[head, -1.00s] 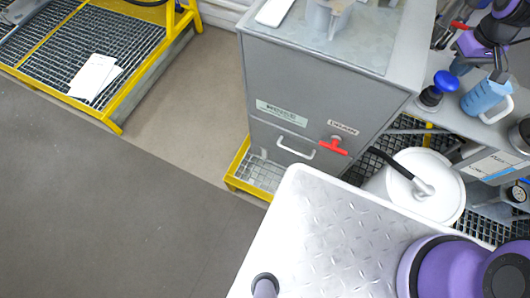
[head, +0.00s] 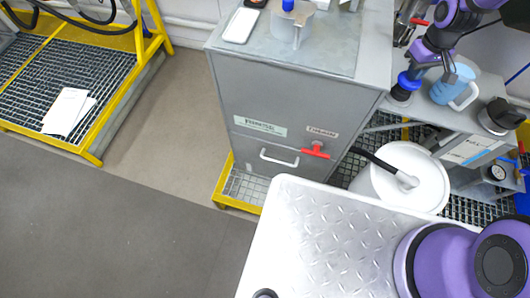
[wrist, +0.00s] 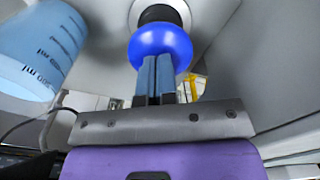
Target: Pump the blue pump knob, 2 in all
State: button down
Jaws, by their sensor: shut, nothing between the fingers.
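The blue pump knob (head: 408,81) sits on a dark collar on the grey shelf at the right of the head view. In the wrist view the round, shiny knob (wrist: 160,46) is straight ahead, with its black collar behind it. My gripper (head: 416,71) is at the knob in the head view. Its two blue-grey fingers (wrist: 156,62) are together with nothing between them. Their tips overlap the knob's near face in the wrist view; I cannot tell whether they touch it.
A light blue measuring jug (head: 453,90) stands close to the right of the knob. A grey cabinet (head: 285,110) with a red valve handle (head: 315,150) stands to the left. A white drum (head: 402,180) is below the shelf.

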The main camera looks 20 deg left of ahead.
jog(key=shift+f, duration=0.5)
jog(key=shift+r, duration=2.65)
jog(key=shift+f, duration=0.1)
jog(key=shift+f, duration=2.55)
jog(key=shift+r, duration=2.65)
